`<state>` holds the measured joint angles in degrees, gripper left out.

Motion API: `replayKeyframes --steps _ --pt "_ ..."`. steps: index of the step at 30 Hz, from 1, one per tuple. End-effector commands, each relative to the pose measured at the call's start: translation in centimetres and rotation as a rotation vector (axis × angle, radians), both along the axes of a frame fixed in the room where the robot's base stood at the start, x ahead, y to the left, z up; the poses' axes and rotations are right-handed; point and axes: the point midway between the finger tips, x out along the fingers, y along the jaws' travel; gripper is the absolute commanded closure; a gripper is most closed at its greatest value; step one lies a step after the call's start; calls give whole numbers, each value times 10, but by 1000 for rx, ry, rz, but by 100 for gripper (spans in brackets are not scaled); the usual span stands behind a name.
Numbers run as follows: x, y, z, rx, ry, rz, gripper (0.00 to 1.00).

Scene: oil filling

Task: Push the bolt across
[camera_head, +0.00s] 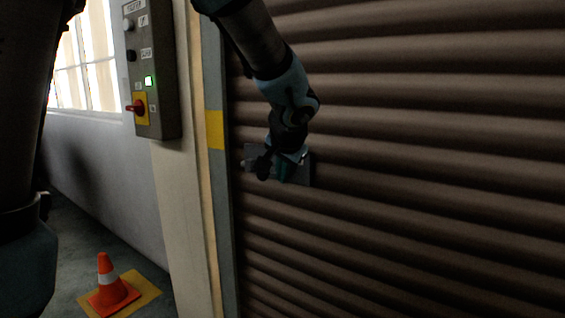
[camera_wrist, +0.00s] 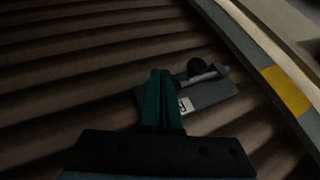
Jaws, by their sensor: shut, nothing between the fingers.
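The bolt (camera_wrist: 203,77) is a grey bar with a dark round knob (camera_wrist: 196,66) on a dark plate (camera_wrist: 214,93) fixed to the brown roller shutter. The bolt's end points toward the door frame, with a gap between its tip and the frame. My gripper (camera_wrist: 160,74) is shut and empty, its green fingers together in front of the plate, beside the knob on the side away from the frame. I cannot tell whether they touch the knob. In the head view my gripper (camera_head: 272,174) covers most of the plate (camera_head: 308,170).
The ribbed shutter (camera_head: 430,130) fills the right side. A grey frame post (camera_head: 214,90) with a yellow band stands left of it. A control box (camera_head: 150,70) with a red switch hangs on the wall. An orange cone (camera_head: 110,285) stands on the floor at lower left.

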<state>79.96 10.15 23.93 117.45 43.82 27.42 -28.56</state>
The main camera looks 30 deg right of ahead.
Motion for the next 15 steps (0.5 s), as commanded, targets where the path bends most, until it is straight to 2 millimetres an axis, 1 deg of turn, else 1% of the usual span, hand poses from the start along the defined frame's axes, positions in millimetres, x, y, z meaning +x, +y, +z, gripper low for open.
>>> replayKeyframes --steps 1,3,5,6,9,15 --pt "7 -2 -9 6 0 2 100" --pt "15 -5 -19 5 1 2 100" --pt "22 -6 -25 3 1 3 100" --pt "30 -2 -18 0 1 5 100" --pt "42 2 -17 0 1 5 100" --pt "55 6 -16 -1 0 2 100"
